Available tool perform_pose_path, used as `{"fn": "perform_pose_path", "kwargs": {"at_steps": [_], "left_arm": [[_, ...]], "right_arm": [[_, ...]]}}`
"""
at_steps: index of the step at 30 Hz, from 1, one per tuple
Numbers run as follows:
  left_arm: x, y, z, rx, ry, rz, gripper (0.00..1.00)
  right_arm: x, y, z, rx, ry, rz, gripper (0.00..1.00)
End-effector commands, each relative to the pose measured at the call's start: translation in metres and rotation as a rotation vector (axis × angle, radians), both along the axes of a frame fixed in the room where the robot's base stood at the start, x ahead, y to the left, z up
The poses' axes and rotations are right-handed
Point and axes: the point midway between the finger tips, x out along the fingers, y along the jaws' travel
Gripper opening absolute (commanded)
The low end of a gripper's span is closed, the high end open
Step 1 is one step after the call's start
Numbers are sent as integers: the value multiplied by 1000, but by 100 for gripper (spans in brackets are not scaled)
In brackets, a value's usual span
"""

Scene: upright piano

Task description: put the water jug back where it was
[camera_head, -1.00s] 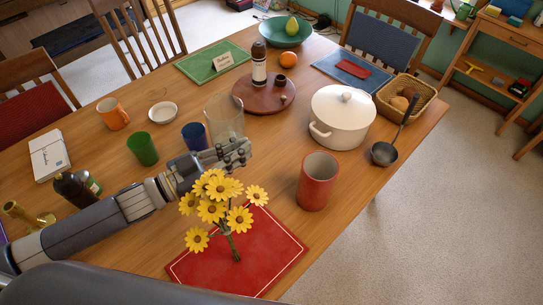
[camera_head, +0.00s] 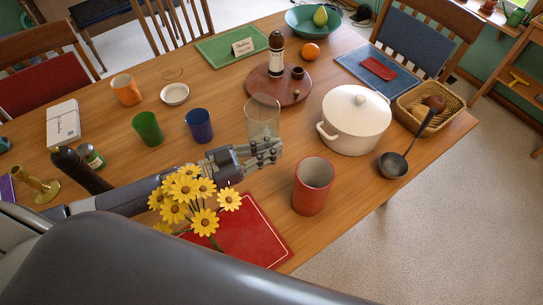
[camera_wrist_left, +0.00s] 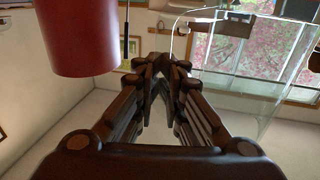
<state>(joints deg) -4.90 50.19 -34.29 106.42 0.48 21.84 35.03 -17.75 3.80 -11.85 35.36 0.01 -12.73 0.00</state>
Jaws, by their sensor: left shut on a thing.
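The water jug (camera_head: 262,112) is a clear glass vessel, seen upright in the head view between the blue cup and the round wooden board. My left gripper (camera_head: 264,150) is shut at the jug's near lower side. In the left wrist view my fingers (camera_wrist_left: 166,65) come together beside the clear glass jug (camera_wrist_left: 250,60), which fills the right side. The exact hold is hard to make out, and I cannot tell the jug's height over the table. A thin ring outline (camera_head: 173,73) shows on the table behind the white bowl. My right gripper is out of view.
A red cup (camera_head: 312,186) stands right of my gripper, and yellow flowers (camera_head: 190,196) stand in front of my forearm. A blue cup (camera_head: 198,126), green cup (camera_head: 147,128), white bowl (camera_head: 174,94) and orange mug (camera_head: 125,90) stand left. A white pot (camera_head: 355,125) is right.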

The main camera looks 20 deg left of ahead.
Motion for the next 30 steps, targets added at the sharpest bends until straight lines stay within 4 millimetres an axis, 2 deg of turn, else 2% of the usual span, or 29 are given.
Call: {"fn": "perform_pose_path", "kwargs": {"at_steps": [7,20,21,24,30], "left_arm": [[0,-1,-30,-1,-2,0,0],[0,-1,-37,-2,-3,-1,0],[-1,0,-39,0,1,0,10],[-1,0,-39,0,1,0,31],[-1,0,-38,0,1,0,31]], "right_arm": [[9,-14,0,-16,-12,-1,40],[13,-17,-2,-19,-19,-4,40],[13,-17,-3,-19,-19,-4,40],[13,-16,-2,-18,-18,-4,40],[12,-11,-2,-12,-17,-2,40]]}}
